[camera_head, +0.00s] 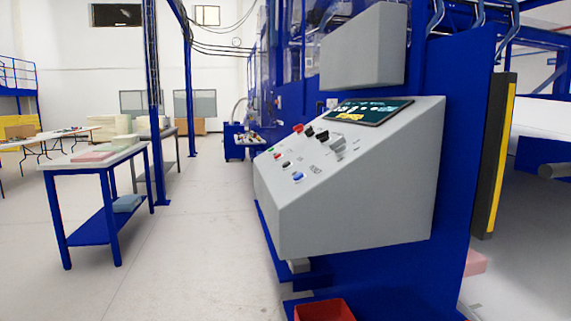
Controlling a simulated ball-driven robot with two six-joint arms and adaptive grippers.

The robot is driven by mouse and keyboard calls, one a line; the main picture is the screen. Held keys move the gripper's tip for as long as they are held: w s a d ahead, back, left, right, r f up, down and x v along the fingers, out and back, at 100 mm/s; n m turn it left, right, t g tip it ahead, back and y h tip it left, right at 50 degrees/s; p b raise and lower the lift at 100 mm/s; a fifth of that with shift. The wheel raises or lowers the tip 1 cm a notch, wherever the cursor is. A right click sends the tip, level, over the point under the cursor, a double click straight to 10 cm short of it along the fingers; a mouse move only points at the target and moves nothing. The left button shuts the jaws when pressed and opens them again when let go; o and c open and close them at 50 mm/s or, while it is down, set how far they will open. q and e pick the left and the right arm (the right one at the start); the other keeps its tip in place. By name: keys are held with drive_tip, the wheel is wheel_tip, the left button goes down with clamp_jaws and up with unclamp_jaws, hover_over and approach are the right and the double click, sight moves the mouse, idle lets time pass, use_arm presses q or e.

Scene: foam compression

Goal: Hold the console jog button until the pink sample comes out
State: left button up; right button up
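The grey sloped console (350,215) stands on the blue machine in the middle of the view. Its panel carries several buttons and knobs, among them a blue button (297,177), a black button (286,164) and a red button (277,155). The labels are too small to read, so I cannot tell which is the jog button. A pink block (475,263) shows low at the right, beside the machine's blue panel; part of it is hidden by the panel. Neither of my grippers is in view, and nothing is seen touching the console.
A lit screen (370,111) sits on top of the console. A red bin (323,310) is below it at the bottom edge. A blue-legged table (100,163) with pink sheets (92,157) stands at the left. The floor (190,250) between table and console is clear.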

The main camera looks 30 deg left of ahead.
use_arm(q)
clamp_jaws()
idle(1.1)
